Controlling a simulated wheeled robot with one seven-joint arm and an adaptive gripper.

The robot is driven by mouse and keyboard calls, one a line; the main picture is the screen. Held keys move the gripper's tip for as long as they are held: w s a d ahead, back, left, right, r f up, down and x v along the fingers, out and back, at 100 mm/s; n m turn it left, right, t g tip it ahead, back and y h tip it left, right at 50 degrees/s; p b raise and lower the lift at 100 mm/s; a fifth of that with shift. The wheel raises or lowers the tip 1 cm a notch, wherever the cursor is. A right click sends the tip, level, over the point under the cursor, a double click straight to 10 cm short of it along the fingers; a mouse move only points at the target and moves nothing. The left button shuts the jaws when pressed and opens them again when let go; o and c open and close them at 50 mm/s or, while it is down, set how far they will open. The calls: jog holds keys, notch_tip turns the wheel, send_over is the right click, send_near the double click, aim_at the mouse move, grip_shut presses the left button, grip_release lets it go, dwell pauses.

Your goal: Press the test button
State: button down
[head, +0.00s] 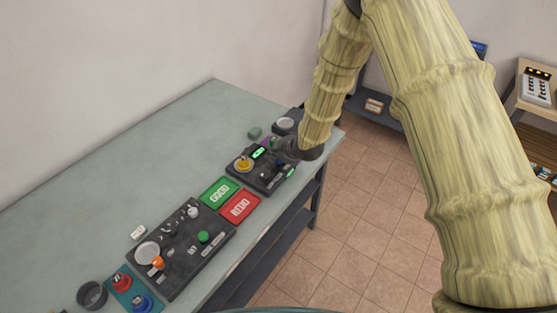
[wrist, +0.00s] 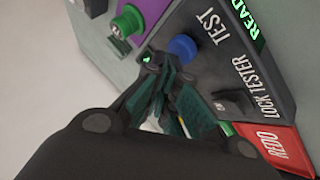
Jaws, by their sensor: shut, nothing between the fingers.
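The test button is a round blue button (wrist: 182,48) beside the word TEST on a dark panel labelled LOCK TESTER (wrist: 235,75), with a green READY display (wrist: 246,18). In the head view the dark lock tester (head: 262,178) sits near the far end of the table. My gripper (wrist: 158,70) is shut and empty, with its fingertips just below and left of the blue button in the wrist view. I cannot tell whether they touch the panel.
A green button (wrist: 128,18) on a purple plate stands beside the tester. Green GOOD (head: 217,192) and red REDO (head: 239,206) pads lie nearer, then a larger dark panel (head: 182,247). Red (head: 121,281) and blue (head: 141,302) knobs sit at the near end.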

jog(key=shift+f+b, duration=0.4)
jog(key=shift+f, duration=0.15)
dwell(0.8)
jog(key=shift+r, duration=0.1)
jog(key=shift+r+p, duration=0.45)
jog(key=shift+r, duration=0.45)
jog(key=shift+r+p, duration=1.3)
jog(key=shift+r, duration=1.2)
